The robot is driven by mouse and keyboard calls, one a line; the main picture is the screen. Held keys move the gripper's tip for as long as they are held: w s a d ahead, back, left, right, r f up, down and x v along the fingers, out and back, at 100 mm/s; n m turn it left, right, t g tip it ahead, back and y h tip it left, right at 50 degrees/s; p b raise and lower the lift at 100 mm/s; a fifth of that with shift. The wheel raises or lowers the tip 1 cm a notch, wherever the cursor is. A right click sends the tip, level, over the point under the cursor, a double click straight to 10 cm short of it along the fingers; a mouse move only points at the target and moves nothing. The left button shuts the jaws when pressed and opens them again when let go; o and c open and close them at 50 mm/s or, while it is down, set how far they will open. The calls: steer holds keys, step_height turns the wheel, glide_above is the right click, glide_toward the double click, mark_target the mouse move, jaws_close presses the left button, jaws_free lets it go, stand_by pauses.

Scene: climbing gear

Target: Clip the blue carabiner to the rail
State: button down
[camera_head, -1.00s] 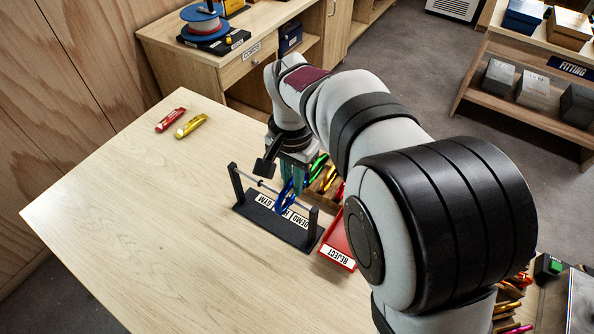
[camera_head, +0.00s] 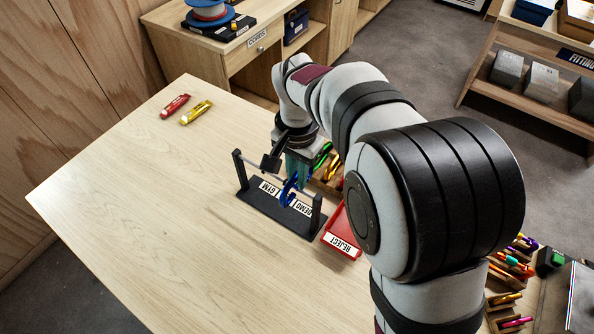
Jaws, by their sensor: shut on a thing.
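The blue carabiner (camera_head: 289,191) hangs below my gripper (camera_head: 298,172), which is shut on it. It overlaps the middle of the rail, a thin rod between two black posts (camera_head: 317,216) on a black stand (camera_head: 262,199). In this view I cannot tell whether the carabiner is around the rod or only in front of it. Its gate is too small to make out. The wrist hangs over the stand from behind, and the teal fingers partly hide the rod's right half.
A red tray marked REJECT (camera_head: 342,236) lies right of the stand. A compartmented rack with coloured carabiners (camera_head: 327,178) stands behind it, partly hidden by my arm. A red carabiner (camera_head: 175,106) and a yellow one (camera_head: 196,112) lie at the far left. The table's left and front are clear.

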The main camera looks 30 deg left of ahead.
steer(key=shift+f, duration=0.25)
steer(key=shift+w, duration=0.2)
steer(key=shift+w+f, duration=0.15)
steer(key=shift+w, duration=1.2)
stand_by(0.4)
steer(key=c, duration=0.8)
jaws_free()
